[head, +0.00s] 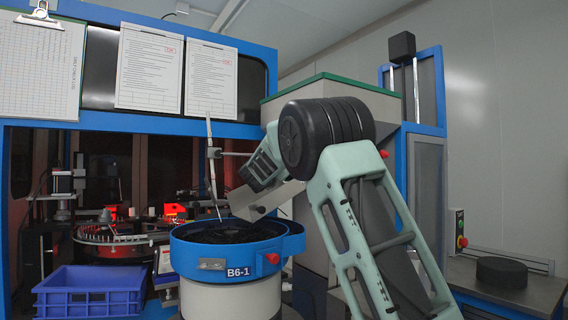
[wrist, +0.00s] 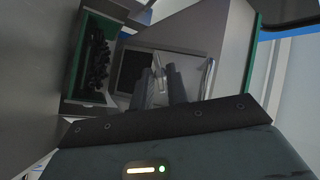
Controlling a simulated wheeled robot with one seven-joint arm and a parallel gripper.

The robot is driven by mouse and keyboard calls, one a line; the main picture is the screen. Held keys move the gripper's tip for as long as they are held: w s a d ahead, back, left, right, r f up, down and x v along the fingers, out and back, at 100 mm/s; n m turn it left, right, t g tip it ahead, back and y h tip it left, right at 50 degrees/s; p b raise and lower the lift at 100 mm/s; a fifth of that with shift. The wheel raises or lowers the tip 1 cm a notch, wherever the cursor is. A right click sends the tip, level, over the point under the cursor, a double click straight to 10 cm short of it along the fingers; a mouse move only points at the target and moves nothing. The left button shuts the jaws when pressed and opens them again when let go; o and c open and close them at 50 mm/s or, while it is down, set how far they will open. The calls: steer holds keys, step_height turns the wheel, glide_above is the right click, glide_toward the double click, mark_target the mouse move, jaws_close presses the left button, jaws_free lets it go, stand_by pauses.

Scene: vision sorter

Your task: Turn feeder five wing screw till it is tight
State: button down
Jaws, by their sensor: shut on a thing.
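My gripper (wrist: 167,82) shows in the wrist view as two dark fingers close together, shut on a small pale metal piece (wrist: 159,70), apparently the wing screw. Its wings are mostly hidden by the fingers, and how tight it sits cannot be told. In the head view my arm bends over the feeder's blue bowl (head: 207,263), labelled B6-1. My wrist is beside a tilted grey metal plate (head: 270,199) above the bowl. The fingertips and the screw cannot be made out there.
A large hopper (head: 318,108) with a green rim stands behind my arm; dark parts (wrist: 97,60) show inside it in the wrist view. A blue crate (head: 90,292) is at the lower left. A thin upright rod (head: 211,165) rises above the bowl. A black disc (head: 502,272) lies on the right bench.

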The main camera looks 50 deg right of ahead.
stand_by(0.3)
steer(key=c, duration=1.6)
jaws_free()
steer(key=b+v, duration=0.4)
steer(key=v, duration=1.3)
steer(key=shift+a, duration=0.2)
steer(key=shift+s+f, duration=0.1)
